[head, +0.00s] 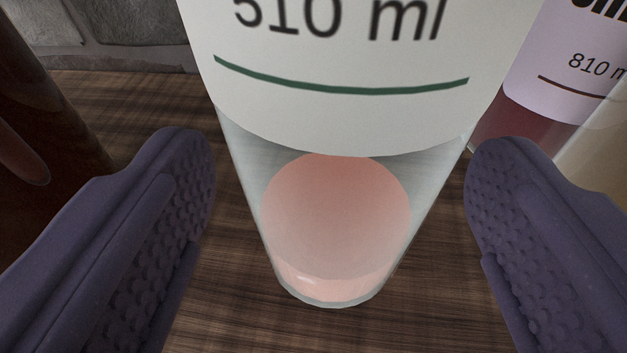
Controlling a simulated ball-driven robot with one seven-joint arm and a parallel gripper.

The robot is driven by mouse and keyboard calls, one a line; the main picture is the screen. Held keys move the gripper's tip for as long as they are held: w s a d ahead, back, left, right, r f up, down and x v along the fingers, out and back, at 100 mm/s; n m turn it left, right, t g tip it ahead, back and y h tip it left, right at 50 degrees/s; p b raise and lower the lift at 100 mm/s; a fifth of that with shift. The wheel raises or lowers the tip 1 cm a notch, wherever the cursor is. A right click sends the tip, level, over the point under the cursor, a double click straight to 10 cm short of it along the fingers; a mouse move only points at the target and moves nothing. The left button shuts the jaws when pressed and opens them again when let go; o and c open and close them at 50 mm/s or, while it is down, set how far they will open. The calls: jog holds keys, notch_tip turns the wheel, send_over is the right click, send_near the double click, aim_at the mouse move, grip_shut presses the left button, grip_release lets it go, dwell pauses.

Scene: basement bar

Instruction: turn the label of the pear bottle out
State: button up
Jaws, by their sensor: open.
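A clear bottle (335,215) stands upright on the wooden surface, close in front of me. It has a little pink liquid at the bottom and a white label (340,75) facing me, reading "510 ml" above a green line. The top of the label and of the bottle is out of view, so I cannot read whether it says pear. My gripper (343,145) is open, with one purple finger on each side of the bottle.
A second bottle (520,135) with a pale lilac label marked "810 m" and dark red contents stands behind on the right. A dark brown bottle-like object (45,120) is at the left. A grey stone wall (115,35) closes the back. Bare wooden surface (150,105) lies between.

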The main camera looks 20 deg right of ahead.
jog(key=f+b+v, duration=0.2)
jog(key=b+v, duration=0.6)
jog(key=b, duration=0.1)
jog(key=shift+s+a, duration=0.2)
jog(key=shift+s, duration=0.25)
